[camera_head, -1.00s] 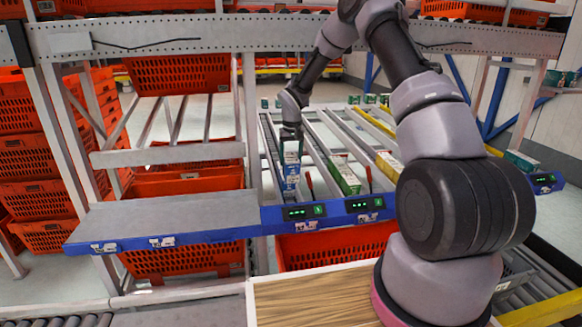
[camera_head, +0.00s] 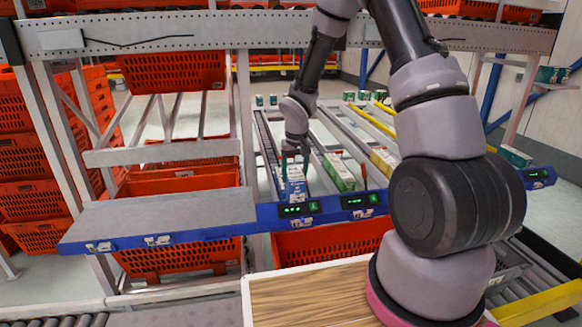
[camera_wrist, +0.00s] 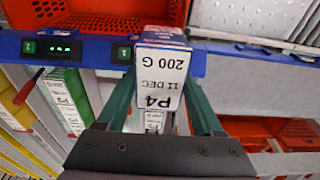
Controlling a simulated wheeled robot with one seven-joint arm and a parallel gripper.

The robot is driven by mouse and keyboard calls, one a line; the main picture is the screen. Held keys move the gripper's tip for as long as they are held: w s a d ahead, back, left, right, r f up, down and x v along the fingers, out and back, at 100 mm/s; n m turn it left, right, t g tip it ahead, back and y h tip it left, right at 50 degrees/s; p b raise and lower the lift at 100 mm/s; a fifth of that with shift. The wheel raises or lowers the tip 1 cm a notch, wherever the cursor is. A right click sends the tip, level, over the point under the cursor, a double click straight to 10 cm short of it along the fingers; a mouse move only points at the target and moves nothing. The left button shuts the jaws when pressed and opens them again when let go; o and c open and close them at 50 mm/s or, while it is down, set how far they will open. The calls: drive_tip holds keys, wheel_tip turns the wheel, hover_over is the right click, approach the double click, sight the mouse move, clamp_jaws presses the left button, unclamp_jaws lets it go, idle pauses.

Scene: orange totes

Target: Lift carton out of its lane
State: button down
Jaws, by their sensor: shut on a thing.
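The carton (camera_head: 296,188) is white and blue and sits at the front end of the left lane in the head view. In the wrist view the carton (camera_wrist: 163,75) shows a white label reading "P4", "11 DEC" and "200 G". My gripper (camera_head: 293,165) comes down over it from above, with a green finger on each side. In the wrist view my gripper (camera_wrist: 160,105) is shut on the carton. Another white carton face (camera_wrist: 154,121) shows just behind it between the fingers. I cannot tell whether the carton touches the lane floor.
A green and white carton (camera_head: 339,172) stands in the lane to the right, and a yellow carton (camera_head: 384,161) farther right. Red dividers stand by these lanes. A blue front rail (camera_head: 240,230) with green displays edges the lanes. An orange tote (camera_head: 335,243) sits below.

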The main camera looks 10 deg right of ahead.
drive_tip(key=s, duration=1.2)
drive_tip(key=shift+s, duration=0.25)
